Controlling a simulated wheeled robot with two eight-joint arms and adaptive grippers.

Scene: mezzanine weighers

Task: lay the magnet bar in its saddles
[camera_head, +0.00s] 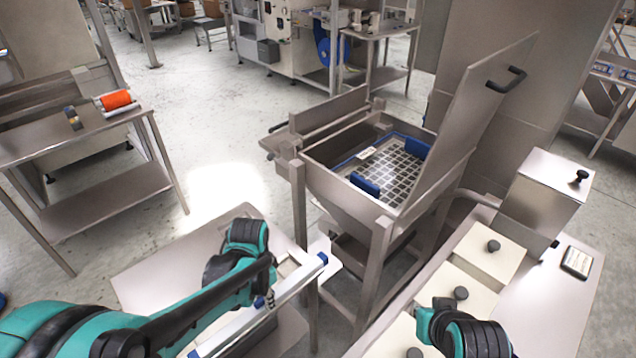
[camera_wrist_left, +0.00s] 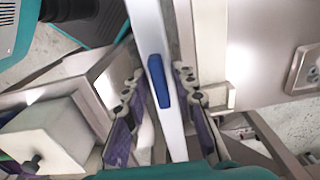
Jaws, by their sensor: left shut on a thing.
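The magnet bar (camera_head: 297,281) is a long pale bar with blue ends, at the lower middle of the head view. My left gripper (camera_head: 264,296) is shut on it. In the left wrist view the bar (camera_wrist_left: 150,28), with a blue piece (camera_wrist_left: 160,81) on it, runs between the fingers of my left gripper (camera_wrist_left: 152,112). I cannot tell its height over the bench. Two blue saddles, the near one (camera_head: 364,184) and the far one (camera_head: 417,148), stand apart in the open hopper (camera_head: 341,135), over a grid. My right gripper is out of view.
The hopper's raised lid (camera_head: 470,115) with a black handle stands at its right. A steel bench (camera_head: 190,262) lies under my left arm. Lidded pale boxes (camera_head: 490,256) line the right bench. A side table (camera_head: 60,140) holds an orange roll (camera_head: 116,100).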

